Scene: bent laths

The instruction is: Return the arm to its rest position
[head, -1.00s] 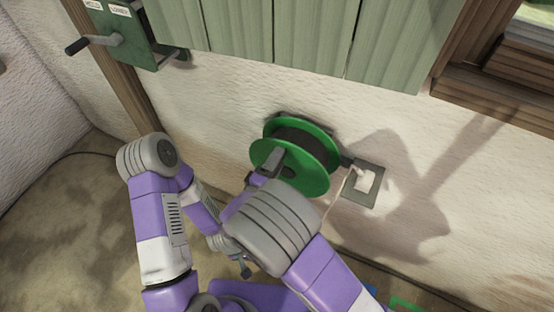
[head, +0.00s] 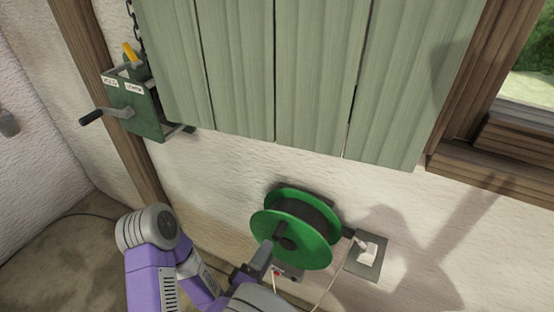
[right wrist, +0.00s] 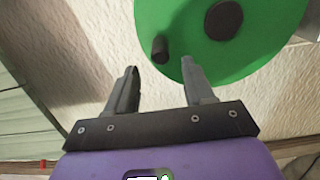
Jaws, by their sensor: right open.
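My right gripper (head: 262,256) is in front of the lower left of a green cable reel (head: 318,252) on the wall. In the right wrist view my right gripper (right wrist: 160,72) has its two fingers spread with nothing between them. The green reel disc (right wrist: 255,50) fills the top right there, with a dark knob (right wrist: 160,50) showing just beyond the gap between the fingertips.
A green winch box (head: 136,108) with a black-handled crank hangs on the wall at upper left. Green shutter boards (head: 310,80) cover the upper wall. A wall plate with a white plug (head: 367,253) is right of the reel. A window frame stands at far right.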

